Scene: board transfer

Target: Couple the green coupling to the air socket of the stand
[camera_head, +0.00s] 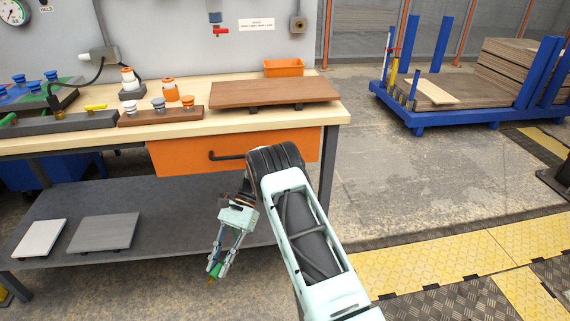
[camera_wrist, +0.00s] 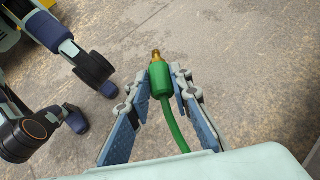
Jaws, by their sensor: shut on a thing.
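My gripper (camera_head: 219,262) is shut on the green coupling (camera_head: 215,270), in front of the workbench and below its top. In the wrist view the green coupling (camera_wrist: 160,80) sits between the two fingertips of my gripper (camera_wrist: 161,77). Its brass tip points away from the gripper, and a green hose runs back from it between the fingers. I cannot make out for sure which fitting is the air socket of the stand. A dark stand (camera_head: 66,126) with a yellow lever lies at the left of the bench top.
The bench top (camera_head: 215,122) holds a brown board (camera_head: 270,93), an orange bin (camera_head: 284,67) and several small bottles and knobs. An orange drawer (camera_head: 185,157) hangs under it. Two boards lie on the lower shelf (camera_head: 170,210). A blue cart (camera_head: 460,110) stands at the back right.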

